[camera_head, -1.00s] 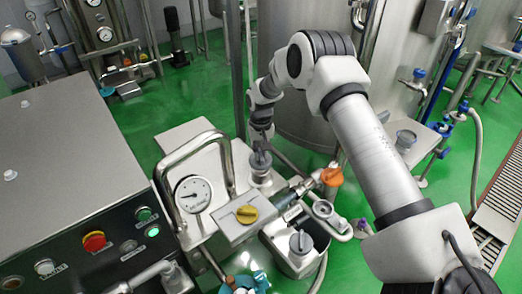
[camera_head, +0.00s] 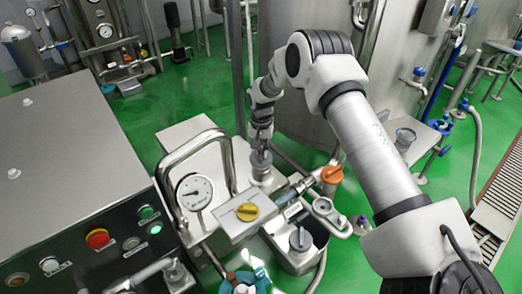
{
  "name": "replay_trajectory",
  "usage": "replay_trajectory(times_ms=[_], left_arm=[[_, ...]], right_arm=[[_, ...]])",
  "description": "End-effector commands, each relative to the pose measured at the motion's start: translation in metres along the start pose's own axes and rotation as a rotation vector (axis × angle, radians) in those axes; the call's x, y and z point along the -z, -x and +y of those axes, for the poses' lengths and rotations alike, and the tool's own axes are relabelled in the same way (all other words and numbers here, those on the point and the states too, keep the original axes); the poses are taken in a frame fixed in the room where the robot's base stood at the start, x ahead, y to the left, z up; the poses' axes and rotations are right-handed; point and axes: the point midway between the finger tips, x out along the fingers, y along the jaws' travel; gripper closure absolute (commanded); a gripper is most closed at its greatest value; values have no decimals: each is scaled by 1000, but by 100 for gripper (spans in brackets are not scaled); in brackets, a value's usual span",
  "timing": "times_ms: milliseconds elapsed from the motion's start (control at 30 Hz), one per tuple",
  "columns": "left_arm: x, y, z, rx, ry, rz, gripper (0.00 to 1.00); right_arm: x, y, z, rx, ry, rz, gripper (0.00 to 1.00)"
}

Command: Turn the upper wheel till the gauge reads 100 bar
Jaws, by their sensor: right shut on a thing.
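The gauge (camera_head: 194,192) has a round white face inside a bent tube handle on the machine. Its needle shows as a dark line toward the left, but the numbers are too small to read. A grey wheel (camera_head: 261,161) stands on top of the metal block behind the yellow knob; I take it as the upper wheel. My right gripper (camera_head: 262,142) comes down from above and is shut on this grey wheel. The fingers are small and dark, so their exact contact is hard to see. My left gripper is not in view.
A yellow knob (camera_head: 247,211), an orange cap (camera_head: 331,175) and another grey knob (camera_head: 300,239) sit close around the block. A steel cabinet (camera_head: 65,165) with a red button (camera_head: 97,239) fills the left. A large tank (camera_head: 300,95) stands behind.

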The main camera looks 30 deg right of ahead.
Motion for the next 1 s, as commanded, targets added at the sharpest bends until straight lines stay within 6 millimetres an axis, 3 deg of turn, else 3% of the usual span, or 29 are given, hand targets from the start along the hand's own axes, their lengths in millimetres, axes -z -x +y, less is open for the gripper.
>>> replay_trajectory(times_ms=[67, 100, 133, 533, 1000], left_arm=[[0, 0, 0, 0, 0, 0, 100], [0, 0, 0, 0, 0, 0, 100], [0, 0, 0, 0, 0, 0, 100], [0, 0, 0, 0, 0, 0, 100], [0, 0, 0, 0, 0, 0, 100]], right_arm=[[1, 0, 0, 2, 1, 4, 100], [1, 0, 0, 2, 1, 4, 72], [1, 0, 0, 1, 1, 4, 62], [1, 9, -1, 3, 1, 3, 61], [3, 110, -1, 2, 1, 3, 61]])
